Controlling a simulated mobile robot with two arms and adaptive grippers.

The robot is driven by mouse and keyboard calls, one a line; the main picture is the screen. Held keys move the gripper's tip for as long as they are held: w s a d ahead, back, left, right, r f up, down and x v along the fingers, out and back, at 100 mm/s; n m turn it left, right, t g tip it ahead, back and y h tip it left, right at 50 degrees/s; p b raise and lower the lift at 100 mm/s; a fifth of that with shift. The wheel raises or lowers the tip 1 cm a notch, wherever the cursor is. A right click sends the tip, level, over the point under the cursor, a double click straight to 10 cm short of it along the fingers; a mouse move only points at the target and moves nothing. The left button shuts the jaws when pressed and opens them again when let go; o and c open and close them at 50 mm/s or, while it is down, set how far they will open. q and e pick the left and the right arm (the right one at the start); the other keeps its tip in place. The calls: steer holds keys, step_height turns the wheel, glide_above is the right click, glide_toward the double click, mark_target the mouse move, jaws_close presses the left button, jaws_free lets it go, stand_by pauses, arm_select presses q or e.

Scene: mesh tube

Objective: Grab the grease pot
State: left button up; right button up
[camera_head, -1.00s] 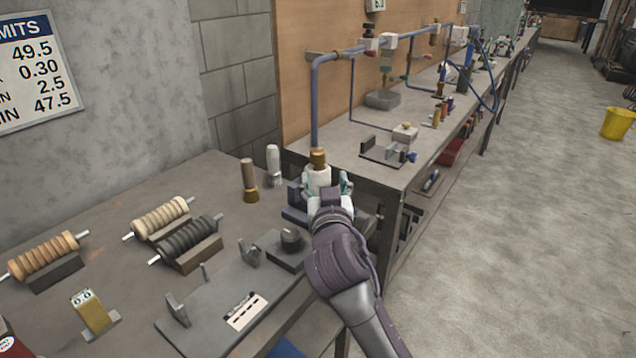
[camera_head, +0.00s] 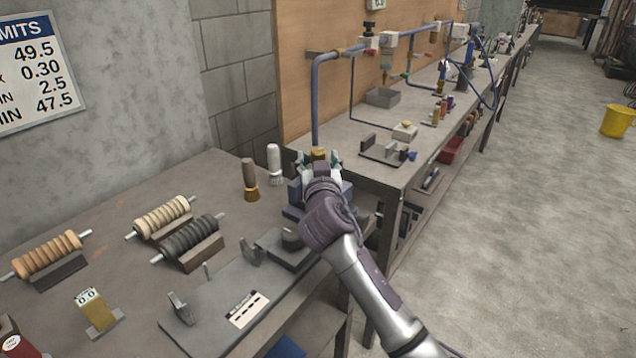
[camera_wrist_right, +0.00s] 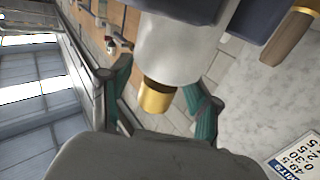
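A white pot with a brass cap (camera_head: 318,154) stands in a dark blue-grey block (camera_head: 294,193) at the right end of the near bench. My right gripper (camera_head: 320,157) is in front of it and hides most of its white body. In the right wrist view the white pot (camera_wrist_right: 165,48) and its brass cap lie between the two teal fingers of the gripper (camera_wrist_right: 160,100). The fingers are spread, with visible gaps beside the cap; contact with the white body cannot be told. My left gripper is not in view.
A brown-handled brush (camera_head: 250,180) and a white brush (camera_head: 273,164) stand left of the block. Ringed rollers (camera_head: 190,238) and a dark plate with brackets (camera_head: 215,310) are on the bench. A second bench (camera_head: 345,160) with blue pipes runs behind.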

jaws_close()
steer(key=shift+r, duration=0.1)
stand_by(0.3)
